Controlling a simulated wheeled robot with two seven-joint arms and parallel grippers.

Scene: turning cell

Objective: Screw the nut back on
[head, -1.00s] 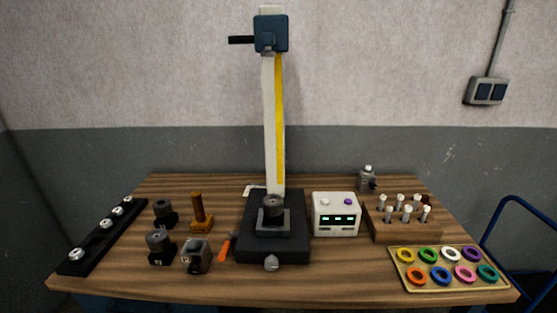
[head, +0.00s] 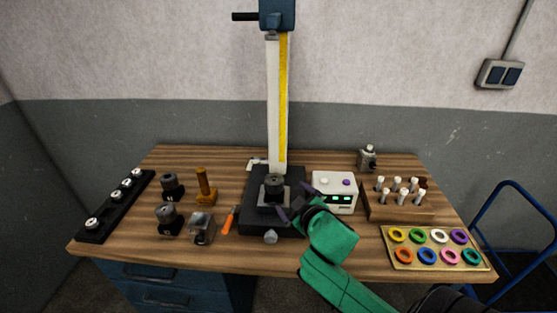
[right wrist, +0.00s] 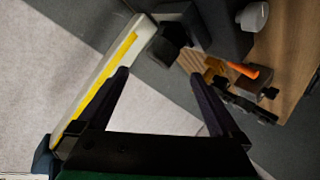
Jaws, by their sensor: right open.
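No part can be told for sure as the nut. A dark round piece (head: 274,183) sits upright on the square block of the black stand base (head: 255,222). A dark rounded piece (right wrist: 166,45) shows just beyond my fingertips in the right wrist view. My right gripper (head: 296,202) is open and empty, just right of the round piece in the head view and apart from it. Its two dark fingers also show spread in the right wrist view (right wrist: 160,74). My left gripper is not in view.
A tall column (head: 278,100) rises behind the base. A white display box (head: 334,193), a rack of white-topped pins (head: 400,212) and a ring tray (head: 437,266) stand right. Dark fixtures (head: 168,222), an orange-handled tool (head: 229,223) and a black strip (head: 115,208) lie left.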

